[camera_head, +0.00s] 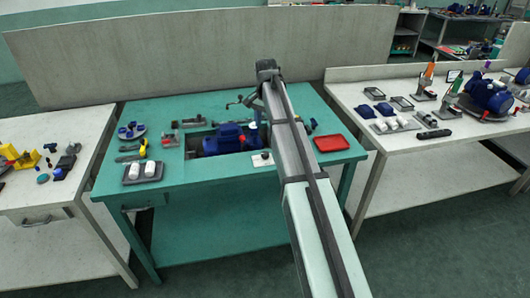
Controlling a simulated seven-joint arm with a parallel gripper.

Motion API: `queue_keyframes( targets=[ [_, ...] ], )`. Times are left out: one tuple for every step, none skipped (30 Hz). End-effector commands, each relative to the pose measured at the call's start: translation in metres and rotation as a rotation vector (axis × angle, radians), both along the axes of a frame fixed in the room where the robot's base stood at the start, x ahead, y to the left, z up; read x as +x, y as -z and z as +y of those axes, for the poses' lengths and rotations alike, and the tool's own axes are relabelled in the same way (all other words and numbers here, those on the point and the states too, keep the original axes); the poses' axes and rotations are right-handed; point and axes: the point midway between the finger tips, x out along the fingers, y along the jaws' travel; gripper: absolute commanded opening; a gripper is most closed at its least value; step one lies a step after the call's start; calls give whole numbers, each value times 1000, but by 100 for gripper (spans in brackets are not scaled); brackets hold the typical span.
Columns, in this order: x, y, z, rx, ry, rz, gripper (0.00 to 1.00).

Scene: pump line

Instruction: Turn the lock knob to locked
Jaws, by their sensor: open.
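My arm rises from the bottom and reaches over the table. My gripper (238,102) shows as a small dark shape below the arm's far end, over the back of the table. It is open and empty, well behind the plate and apart from it.
On the teal table (215,185) are a red tray (331,143) at right, a grey tray (158,172) with white parts at front left, and a yellow-handled tool (143,148). White side benches hold more parts. A grey panel (200,55) stands behind.

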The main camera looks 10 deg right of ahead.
Motion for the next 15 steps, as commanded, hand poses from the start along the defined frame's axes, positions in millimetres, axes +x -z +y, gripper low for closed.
queue_keyframes(
  targets=[
    [0,0,3,5,0,1,60],
    [0,1,5,6,0,1,60],
    [-1,3,5,7,0,1,60],
    [-1,6,5,8,0,1,60],
    [-1,9,5,7,0,1,60],
    [-1,14,5,7,0,1,60],
    [-1,18,5,7,0,1,60],
    [-1,22,5,7,0,3,60],
    [-2,28,5,7,0,3,60],
    [-1,33,5,6,0,2,60],
    [-1,39,5,6,0,2,60],
    [-1,46,4,6,0,2,60],
    [-1,51,5,6,0,4,60],
    [-1,56,4,6,0,2,60],
    [-1,63,4,6,0,2,60]
  ],
)
